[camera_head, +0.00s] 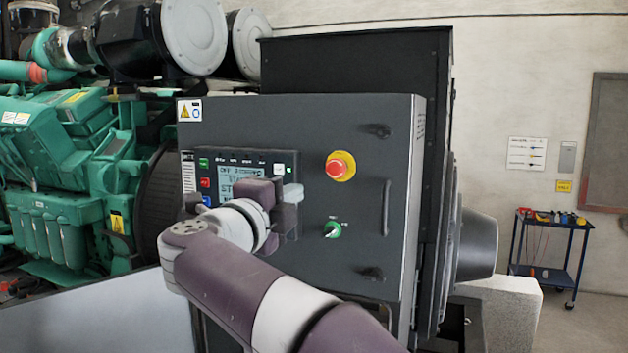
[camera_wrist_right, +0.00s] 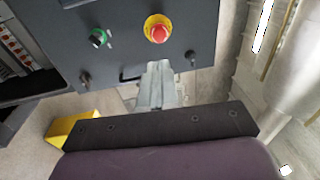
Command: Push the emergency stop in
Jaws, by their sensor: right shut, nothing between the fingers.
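The emergency stop is a red mushroom button (camera_head: 338,168) on a yellow round plate, high on the front of the dark grey control cabinet (camera_head: 350,260). It also shows in the wrist view (camera_wrist_right: 158,31), above the fingertips. My right gripper (camera_head: 290,192) is in front of the cabinet's display, left of the button and apart from it in the head view. In the wrist view its pale fingers (camera_wrist_right: 160,72) are together and empty. I cannot tell how far the fingertips are from the cabinet face. My left gripper is not in view.
A green selector switch (camera_head: 332,229) sits below the button. A door handle (camera_head: 386,207) and latches are at its right. The display panel (camera_head: 235,175) is partly hidden by my right arm. A green engine (camera_head: 60,170) stands at left, a blue cart (camera_head: 548,245) at far right.

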